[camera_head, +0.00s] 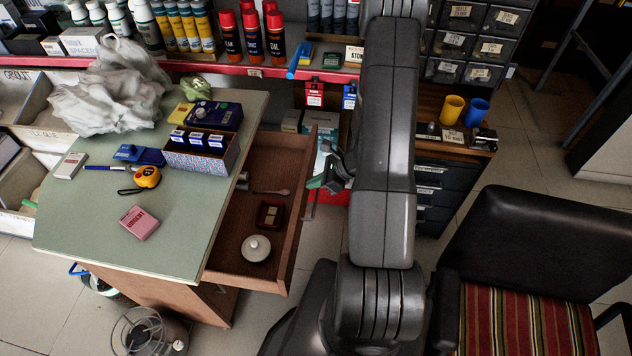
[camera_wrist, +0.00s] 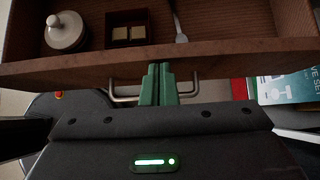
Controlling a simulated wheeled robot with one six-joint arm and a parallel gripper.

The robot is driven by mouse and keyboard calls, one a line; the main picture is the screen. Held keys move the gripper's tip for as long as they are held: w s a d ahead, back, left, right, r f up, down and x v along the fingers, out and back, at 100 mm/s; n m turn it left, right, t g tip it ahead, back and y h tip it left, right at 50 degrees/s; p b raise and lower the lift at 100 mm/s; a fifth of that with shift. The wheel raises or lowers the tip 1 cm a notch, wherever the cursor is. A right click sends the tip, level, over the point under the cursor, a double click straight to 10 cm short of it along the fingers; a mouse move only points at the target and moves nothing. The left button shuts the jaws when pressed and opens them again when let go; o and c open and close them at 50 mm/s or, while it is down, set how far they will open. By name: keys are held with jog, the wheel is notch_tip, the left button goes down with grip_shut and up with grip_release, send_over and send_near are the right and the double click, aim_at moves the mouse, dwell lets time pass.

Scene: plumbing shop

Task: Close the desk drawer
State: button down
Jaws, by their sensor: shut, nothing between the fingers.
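The desk (camera_head: 90,225) has a pale green top and a brown wooden drawer (camera_head: 228,262) that stands pulled out on its right side. In the drawer lie a round white lidded pot (camera_head: 256,248), a small dark box (camera_head: 270,215) and a spoon (camera_head: 272,191). My gripper (camera_head: 322,181) is at the outer side of the drawer front, partly hidden by my arm. In the wrist view its green fingers (camera_wrist: 158,84) are shut together and empty, in front of the metal handle (camera_wrist: 125,98) on the drawer front (camera_wrist: 225,50). I cannot tell whether they touch it.
A striped chair (camera_head: 520,315) stands at the right. A dark drawer cabinet (camera_head: 440,185) with yellow and blue cups is behind my arm. A shelf of bottles and spray cans (camera_head: 250,35) runs along the back. The desktop holds a plastic bag (camera_head: 110,90) and small boxes.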

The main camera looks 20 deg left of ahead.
jog(key=s+a+b, duration=0.1)
jog(key=s+a, duration=0.1)
jog(key=a, duration=0.7)
jog(key=s+a+b, duration=0.1)
jog(key=s+a, duration=0.1)
jog(key=a, duration=0.8)
jog(key=shift+s+b, duration=0.3)
jog(key=shift+s, duration=0.05)
